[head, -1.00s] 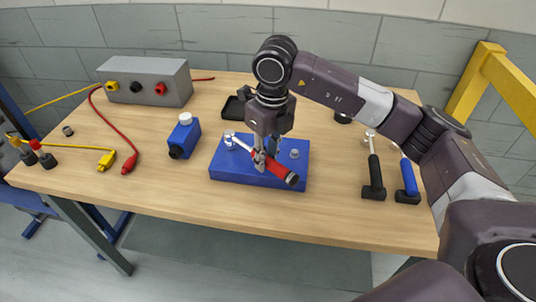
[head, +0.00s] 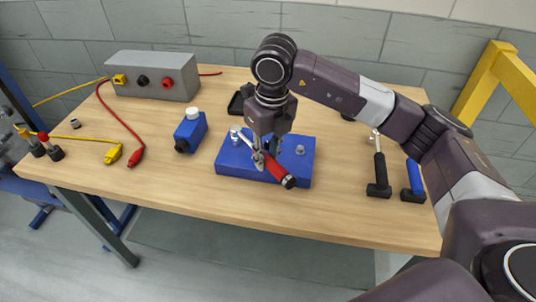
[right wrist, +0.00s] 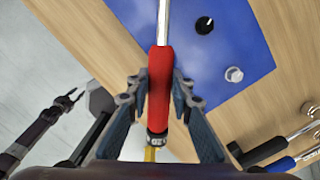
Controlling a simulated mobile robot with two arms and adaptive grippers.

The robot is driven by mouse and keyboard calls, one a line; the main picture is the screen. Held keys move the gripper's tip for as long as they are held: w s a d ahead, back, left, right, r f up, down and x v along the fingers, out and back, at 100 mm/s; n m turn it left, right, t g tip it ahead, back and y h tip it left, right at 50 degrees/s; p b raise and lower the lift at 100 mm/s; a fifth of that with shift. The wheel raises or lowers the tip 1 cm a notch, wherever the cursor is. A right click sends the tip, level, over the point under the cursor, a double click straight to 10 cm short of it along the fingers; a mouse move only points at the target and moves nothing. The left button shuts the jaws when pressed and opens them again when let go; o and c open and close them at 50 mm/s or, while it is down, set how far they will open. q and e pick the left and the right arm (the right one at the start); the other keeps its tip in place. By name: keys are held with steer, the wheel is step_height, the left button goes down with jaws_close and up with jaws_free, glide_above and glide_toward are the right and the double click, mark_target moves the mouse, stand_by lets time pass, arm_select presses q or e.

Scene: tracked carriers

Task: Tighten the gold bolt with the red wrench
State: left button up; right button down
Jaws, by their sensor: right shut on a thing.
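My right gripper (head: 264,160) is shut on the red handle of the wrench (head: 276,172), above the blue block (head: 228,169). The handle also shows between the fingers in the right wrist view (right wrist: 159,85). The wrench's silver shaft slants up and left to a bolt (head: 235,131) at the block's left end. This bolt looks pale, and no gold colour can be made out. How the jaw sits on it is too small to tell; the wrist view cuts off the wrench head. What looks like my left gripper (right wrist: 70,100) shows small in the wrist view; its opening is unclear.
A silver bolt (head: 300,150) stands at the block's right end. The table front (head: 200,205) is clear.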

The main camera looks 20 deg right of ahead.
steer(key=shift+a+m, duration=0.5)
steer(key=shift+a, duration=0.05)
steer(key=shift+s, duration=0.1)
steer(key=shift+a+m, duration=0.5)
steer(key=shift+a, duration=0.2)
steer(key=shift+a+m, duration=0.6)
steer(key=shift+a, duration=0.1)
steer(key=shift+s, duration=0.1)
steer(key=shift+a+m, duration=0.6)
steer(key=shift+a, duration=0.05)
